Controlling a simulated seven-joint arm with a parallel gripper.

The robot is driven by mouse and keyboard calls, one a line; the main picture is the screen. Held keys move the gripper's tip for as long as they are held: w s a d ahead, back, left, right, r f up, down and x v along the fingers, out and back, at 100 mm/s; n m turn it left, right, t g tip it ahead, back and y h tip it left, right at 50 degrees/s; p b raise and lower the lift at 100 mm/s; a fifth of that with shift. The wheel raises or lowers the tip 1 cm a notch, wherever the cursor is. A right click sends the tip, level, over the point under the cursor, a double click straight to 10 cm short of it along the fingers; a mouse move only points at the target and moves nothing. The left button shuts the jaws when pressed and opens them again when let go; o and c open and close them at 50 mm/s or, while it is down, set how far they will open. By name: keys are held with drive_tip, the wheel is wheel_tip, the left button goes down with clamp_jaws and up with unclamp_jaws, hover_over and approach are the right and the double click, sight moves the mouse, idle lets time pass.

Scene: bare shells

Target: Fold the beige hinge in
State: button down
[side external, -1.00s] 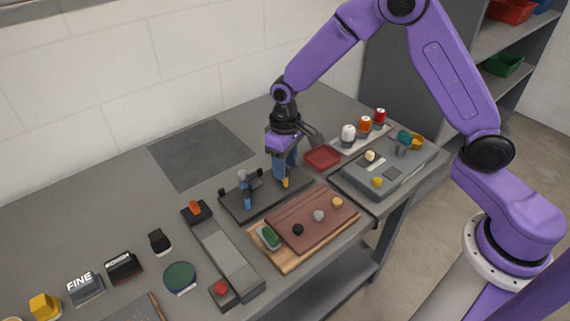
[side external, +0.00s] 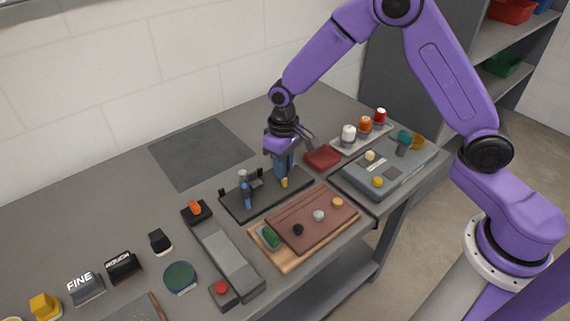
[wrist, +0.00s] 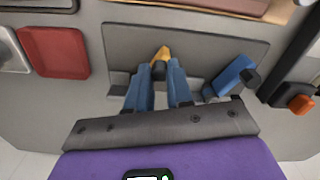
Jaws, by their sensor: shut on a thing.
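The beige hinge (wrist: 161,54) shows in the wrist view as a small tan piece with a dark part, between my fingertips at the middle of the dark plate (wrist: 215,47). In the side view the tan piece (side external: 284,183) shows at the foot of my gripper (side external: 283,174), on the right half of the plate (side external: 238,208). My gripper (wrist: 159,75) points down with its blue fingers closed on the hinge. The fingers hide part of it. A blue upright piece with a grey top (side external: 244,186) stands on the plate's left half.
A brown board (side external: 300,238) with small knobs lies in front of the plate. A red dish (side external: 322,157) and a grey box with knobs (side external: 395,180) are to the right. A grey strip with an orange switch (side external: 195,208) is to the left. The dark mat (side external: 200,152) behind is bare.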

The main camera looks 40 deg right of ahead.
drive_tip(key=m, duration=0.1)
drive_tip(key=w+a+m, duration=0.1)
drive_tip(key=m, duration=0.1)
drive_tip(key=shift+w+a+m, duration=0.1)
drive_tip(key=shift+a+m, duration=0.15)
drive_tip(key=shift+m, duration=0.05)
drive_tip(key=shift+w+a+m, duration=0.25)
drive_tip(key=shift+w+m, duration=0.15)
drive_tip(key=shift+m, duration=0.55)
drive_tip(key=shift+w+a+m, duration=0.25)
drive_tip(key=shift+w+m, duration=0.1)
drive_tip(key=shift+m, duration=0.6)
drive_tip(key=c, duration=1)
unclamp_jaws()
drive_tip(key=shift+r, duration=0.1)
wheel_tip(320, 180, up, 17)
drive_tip(key=shift+r, duration=0.15)
drive_tip(key=shift+c, duration=0.4)
